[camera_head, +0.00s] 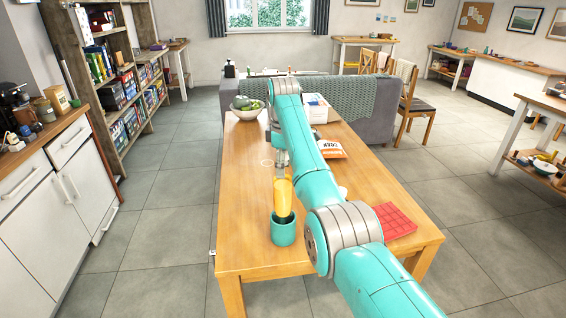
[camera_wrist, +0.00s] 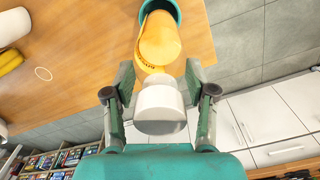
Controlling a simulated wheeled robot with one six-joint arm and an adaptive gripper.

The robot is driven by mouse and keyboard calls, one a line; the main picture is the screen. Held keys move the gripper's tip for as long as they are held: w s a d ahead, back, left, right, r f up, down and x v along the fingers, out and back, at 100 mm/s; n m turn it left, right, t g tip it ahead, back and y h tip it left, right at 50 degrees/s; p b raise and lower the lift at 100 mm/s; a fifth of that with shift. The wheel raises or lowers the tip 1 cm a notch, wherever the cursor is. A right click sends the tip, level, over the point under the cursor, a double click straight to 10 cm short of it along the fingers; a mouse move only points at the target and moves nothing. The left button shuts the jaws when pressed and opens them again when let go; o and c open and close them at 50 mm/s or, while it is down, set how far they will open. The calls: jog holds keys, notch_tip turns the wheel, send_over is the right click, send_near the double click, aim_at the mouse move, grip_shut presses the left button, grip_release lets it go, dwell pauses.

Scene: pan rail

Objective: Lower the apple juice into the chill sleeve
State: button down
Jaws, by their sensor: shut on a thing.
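The apple juice (camera_head: 283,194) is a yellow-orange bottle with a white cap; it also shows in the wrist view (camera_wrist: 160,42). My gripper (camera_head: 281,172) is shut on its upper part, and in the wrist view the fingers (camera_wrist: 160,78) stand either side of the bottle near the white cap. The chill sleeve (camera_head: 283,232) is a teal open-topped cup upright on the wooden table, near its left front edge. The bottle's lower end is at the sleeve's mouth, with dark interior showing beside it. How deep it reaches is hidden.
The wooden table (camera_head: 240,190) also holds a red grid tray (camera_head: 394,222) at right, an orange-and-white packet (camera_head: 328,149), a white box (camera_head: 315,107) and a bowl of green fruit (camera_head: 246,112) at the back. The table left of the sleeve is clear.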

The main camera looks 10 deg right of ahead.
aim_at(283, 195)
jog(key=shift+f, duration=5.7)
dwell(0.5)
jog(key=shift+c, duration=1.4)
grip_release()
